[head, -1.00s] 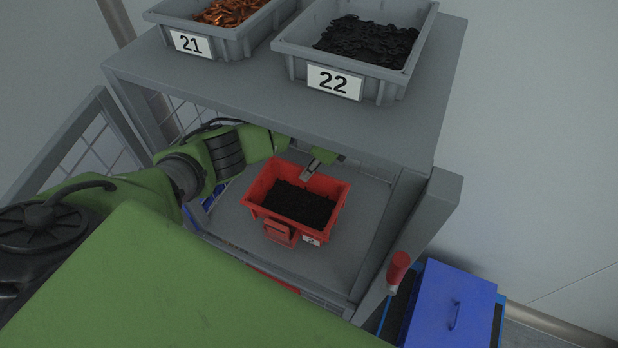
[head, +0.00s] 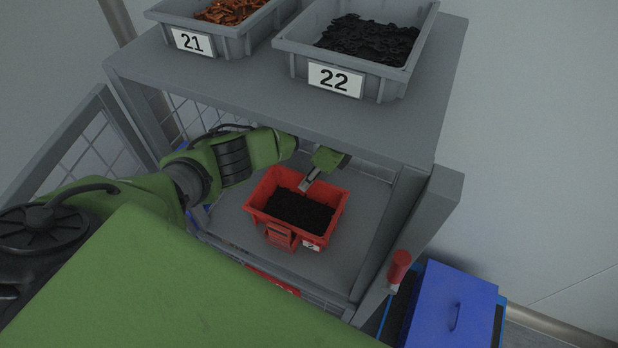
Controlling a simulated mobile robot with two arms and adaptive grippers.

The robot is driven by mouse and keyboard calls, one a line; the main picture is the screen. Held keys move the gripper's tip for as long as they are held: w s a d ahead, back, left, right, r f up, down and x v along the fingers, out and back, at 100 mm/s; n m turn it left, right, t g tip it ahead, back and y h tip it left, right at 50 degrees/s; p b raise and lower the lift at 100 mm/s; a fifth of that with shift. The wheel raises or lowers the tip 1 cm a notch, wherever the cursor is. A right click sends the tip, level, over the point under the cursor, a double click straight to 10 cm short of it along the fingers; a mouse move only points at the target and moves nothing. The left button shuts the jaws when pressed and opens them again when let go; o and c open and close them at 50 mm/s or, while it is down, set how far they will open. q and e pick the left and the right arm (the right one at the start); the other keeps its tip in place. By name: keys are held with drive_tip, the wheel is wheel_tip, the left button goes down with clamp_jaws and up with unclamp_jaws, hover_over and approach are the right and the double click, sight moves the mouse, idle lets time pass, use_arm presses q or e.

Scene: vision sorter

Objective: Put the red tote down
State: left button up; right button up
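The red tote (head: 257,205) is in the lower bay of the grey rack and is filled with small black parts (head: 300,211). It has a red handle piece and a small white label on its front. It looks about level, low over or on the grey shelf (head: 232,218); I cannot tell whether its base touches. My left gripper (head: 307,182) reaches in from the left under the upper shelf. It is at the tote's back rim and appears shut on it, one finger showing over the inside. My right gripper is not in view.
The upper shelf (head: 230,95) overhangs the bay and carries grey bins 21 (head: 232,42) and 22 (head: 290,65). A rack post (head: 425,225) bounds the right side. A blue lidded box (head: 450,310) and a red cylinder (head: 399,267) are at lower right.

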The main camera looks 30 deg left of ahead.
use_arm(q)
drive_tip(key=v, duration=1.1)
drive_tip(key=shift+r, duration=0.35)
drive_tip(key=shift+d, duration=0.15)
